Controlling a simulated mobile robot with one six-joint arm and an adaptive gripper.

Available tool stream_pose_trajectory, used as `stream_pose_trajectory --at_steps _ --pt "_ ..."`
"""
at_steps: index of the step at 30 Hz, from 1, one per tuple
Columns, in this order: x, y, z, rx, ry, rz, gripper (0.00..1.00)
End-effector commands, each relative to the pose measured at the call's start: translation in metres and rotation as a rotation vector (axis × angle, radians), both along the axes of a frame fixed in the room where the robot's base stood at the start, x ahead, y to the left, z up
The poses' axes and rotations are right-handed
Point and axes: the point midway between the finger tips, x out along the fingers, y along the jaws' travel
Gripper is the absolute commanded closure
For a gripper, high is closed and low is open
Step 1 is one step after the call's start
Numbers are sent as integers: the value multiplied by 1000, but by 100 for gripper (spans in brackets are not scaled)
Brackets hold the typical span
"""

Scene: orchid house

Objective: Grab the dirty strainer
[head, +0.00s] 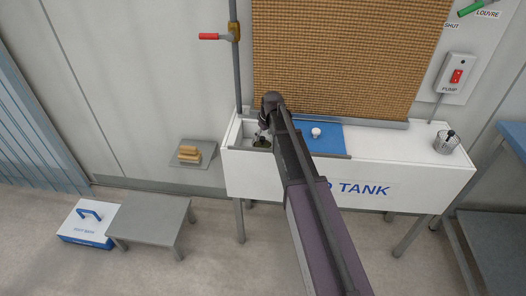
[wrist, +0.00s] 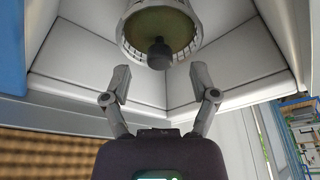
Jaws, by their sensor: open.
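The dirty strainer (wrist: 160,25) shows at the top of the wrist view as a pale round basket with a murky green-brown inside and a dark knob in its middle. In the head view a dark greenish bit of it (head: 262,141) shows in the open left end of the white tank (head: 300,178); my arm hides part of it. My gripper (wrist: 158,78) is open, its two fingers spread just short of the knob, with nothing between them. In the head view my gripper (head: 264,131) reaches down into the tank opening.
A blue lid (head: 333,138) with a white knob covers the tank's middle. A metal cup (head: 446,144) stands at its right end. A pipe with a red-handled valve (head: 210,37) and a brown pad (head: 345,50) rise behind. A grey stool (head: 150,215) stands left.

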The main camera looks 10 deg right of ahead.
Motion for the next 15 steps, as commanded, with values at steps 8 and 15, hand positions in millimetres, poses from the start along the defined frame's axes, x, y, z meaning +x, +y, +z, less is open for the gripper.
stream_pose_trajectory --at_steps 8,15 --pt "5 3 -22 0 0 0 24" --pt "6 3 -26 0 0 0 24"
